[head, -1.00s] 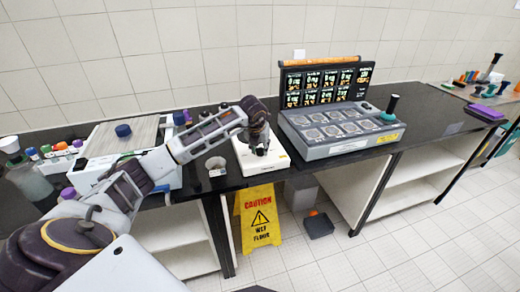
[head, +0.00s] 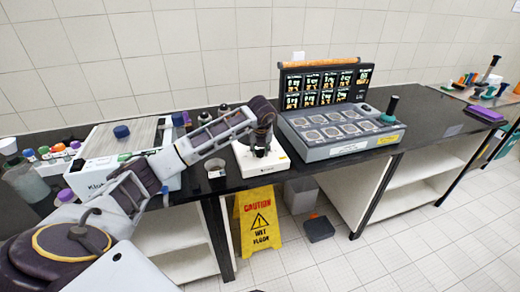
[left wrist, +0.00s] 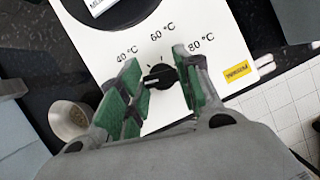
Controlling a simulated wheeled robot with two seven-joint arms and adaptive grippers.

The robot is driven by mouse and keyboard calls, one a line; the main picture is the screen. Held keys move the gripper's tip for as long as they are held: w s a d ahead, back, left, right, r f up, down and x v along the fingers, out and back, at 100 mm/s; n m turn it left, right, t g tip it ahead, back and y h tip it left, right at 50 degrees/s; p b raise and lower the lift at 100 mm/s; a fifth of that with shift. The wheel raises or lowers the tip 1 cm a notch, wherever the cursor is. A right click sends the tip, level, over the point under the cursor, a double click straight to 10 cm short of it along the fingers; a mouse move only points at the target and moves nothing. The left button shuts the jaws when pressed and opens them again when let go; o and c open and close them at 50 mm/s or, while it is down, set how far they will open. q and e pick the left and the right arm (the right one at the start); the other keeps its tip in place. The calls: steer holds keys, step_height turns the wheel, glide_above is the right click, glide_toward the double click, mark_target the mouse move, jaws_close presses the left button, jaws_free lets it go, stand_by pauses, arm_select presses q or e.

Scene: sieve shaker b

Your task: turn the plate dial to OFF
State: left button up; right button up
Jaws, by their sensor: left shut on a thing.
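The white hot plate (head: 272,163) stands at the front edge of the black bench. Its face shows 40, 60 and 80 °C labels in the left wrist view, where the white panel (left wrist: 115,50) fills the middle. The small black plate dial (left wrist: 160,77) sits below the 60 °C label. A pale mark shows on its left side, but I cannot tell its exact setting. My left gripper (left wrist: 157,74), with green finger pads, is shut on the dial, one finger on each side. In the head view the left gripper (head: 261,148) hides the dial. My right gripper is not in view.
A small cup (head: 216,168) stands left of the hot plate. A grey multi-position unit (head: 315,152) with a lit display stands close on the right. A white box (head: 100,172) is at the left. A yellow caution sign (head: 258,220) stands on the floor below.

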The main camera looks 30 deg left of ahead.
arm_select(q)
steer(key=shift+r, duration=0.1)
steer(key=o, duration=0.7)
steer(key=shift+o, duration=1.6)
steer(key=shift+s+d+r, duration=0.15)
steer(key=shift+s+r, duration=0.05)
steer(key=shift+r, duration=0.5)
steer(key=v, duration=1)
steer(key=shift+r, duration=0.2)
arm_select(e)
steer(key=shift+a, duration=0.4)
arm_select(q)
steer(key=shift+d, duration=0.1)
